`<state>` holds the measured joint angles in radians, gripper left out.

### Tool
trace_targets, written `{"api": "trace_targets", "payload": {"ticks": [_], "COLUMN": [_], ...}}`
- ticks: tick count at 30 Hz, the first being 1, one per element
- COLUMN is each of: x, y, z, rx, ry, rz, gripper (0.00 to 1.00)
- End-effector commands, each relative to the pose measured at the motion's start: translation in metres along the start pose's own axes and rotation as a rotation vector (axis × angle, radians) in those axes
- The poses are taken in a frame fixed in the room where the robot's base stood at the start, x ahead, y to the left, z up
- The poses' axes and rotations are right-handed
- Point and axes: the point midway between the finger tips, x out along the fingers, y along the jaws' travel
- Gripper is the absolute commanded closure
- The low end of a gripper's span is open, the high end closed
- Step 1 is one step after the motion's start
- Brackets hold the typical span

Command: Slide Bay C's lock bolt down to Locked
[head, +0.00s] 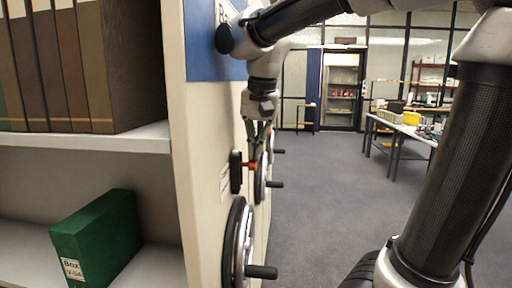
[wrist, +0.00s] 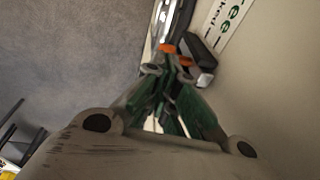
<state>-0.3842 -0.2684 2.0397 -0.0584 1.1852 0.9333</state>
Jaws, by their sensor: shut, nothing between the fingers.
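The lock bolt's orange knob (head: 250,166) sticks out of a black housing (head: 236,172) on the cream end panel, above the near handwheel. In the wrist view the orange knob (wrist: 168,48) shows just beyond my fingertips, with the black housing (wrist: 203,76) to its right. My gripper (head: 258,148) is shut and empty, pointing down just above the knob; I cannot tell whether it touches. A white label (wrist: 222,22) beside the housing shows only parts of words, ending "ee" and "ked". The bay sign is mostly hidden behind my arm.
The near handwheel (head: 238,245) with a black handle juts out below the lock. More handwheels stand farther along. Shelves at left hold a green box (head: 97,240) and brown volumes (head: 60,65). The aisle floor (head: 320,200) is clear; tables (head: 400,128) stand at the back right.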

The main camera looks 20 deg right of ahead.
Motion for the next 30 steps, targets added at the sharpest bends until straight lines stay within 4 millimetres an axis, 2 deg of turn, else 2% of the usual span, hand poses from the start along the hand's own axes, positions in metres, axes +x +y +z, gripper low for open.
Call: {"api": "trace_targets", "payload": {"ticks": [5,10,15,25,30], "x": [0.003,0.028,0.038,0.036,0.014], "y": [0.001,0.004,0.005,0.005,0.003], "z": [0.001,0.005,0.006,0.006,-0.006], "rx": [0.000,0.000,0.001,0.001,0.003], "ry": [-0.001,-0.003,-0.002,-0.006,0.001], "rz": [0.001,0.004,0.003,0.006,-0.001], "gripper": [1.00,1.00,1.00,1.00,1.00]}}
